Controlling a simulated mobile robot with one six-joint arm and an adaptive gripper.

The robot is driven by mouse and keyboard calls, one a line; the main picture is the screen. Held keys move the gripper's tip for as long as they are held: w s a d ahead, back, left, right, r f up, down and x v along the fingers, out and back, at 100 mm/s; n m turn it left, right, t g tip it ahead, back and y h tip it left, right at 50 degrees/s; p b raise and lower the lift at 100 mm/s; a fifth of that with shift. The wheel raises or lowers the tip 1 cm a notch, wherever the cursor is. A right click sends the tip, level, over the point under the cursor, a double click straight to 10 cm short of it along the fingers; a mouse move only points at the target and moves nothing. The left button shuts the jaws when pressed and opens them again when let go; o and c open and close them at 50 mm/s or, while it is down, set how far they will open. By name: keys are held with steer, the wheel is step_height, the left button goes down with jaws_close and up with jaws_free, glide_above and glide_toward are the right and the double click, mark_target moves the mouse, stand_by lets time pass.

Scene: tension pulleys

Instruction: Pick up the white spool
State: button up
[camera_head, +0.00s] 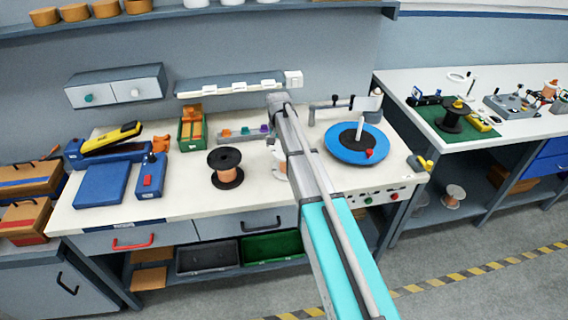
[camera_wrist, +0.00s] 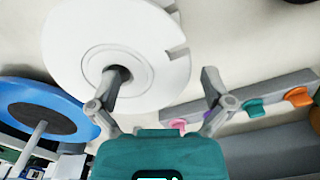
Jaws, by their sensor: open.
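The white spool (camera_wrist: 82,45) fills the upper left of the wrist view, with its round face and dark centre hole towards the camera. In the head view the white spool (camera_head: 279,168) stands on the bench, mostly hidden behind my arm. My gripper (camera_wrist: 160,74) is open and empty. Its left finger overlaps the spool's face by the centre hole. I cannot tell whether the left finger touches the spool. The head view does not clearly show the fingers.
A black-flanged copper spool (camera_head: 225,168) stands to the left. A blue turntable (camera_head: 342,152) is to the right; it also shows in the wrist view (camera_wrist: 45,98). A grey rack with coloured clips (camera_wrist: 270,106) lies beside the right finger. Bare bench shows around the copper spool.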

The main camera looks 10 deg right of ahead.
stand_by(0.5)
steer(key=c, duration=1.1)
steer(key=shift+r, duration=0.1)
steer(key=shift+c, duration=0.3)
step_height(320, 180, up, 3)
steer(key=p, duration=0.3)
steer(key=shift+r, duration=0.1)
steer(key=s+d+r+p, duration=0.2)
steer(key=s+r+p, duration=0.7)
steer(key=s, duration=0.4)
steer(key=shift+s+d+r+p, duration=0.15)
steer(key=shift+s+r+p, duration=0.2)
steer(key=shift+p, duration=0.2)
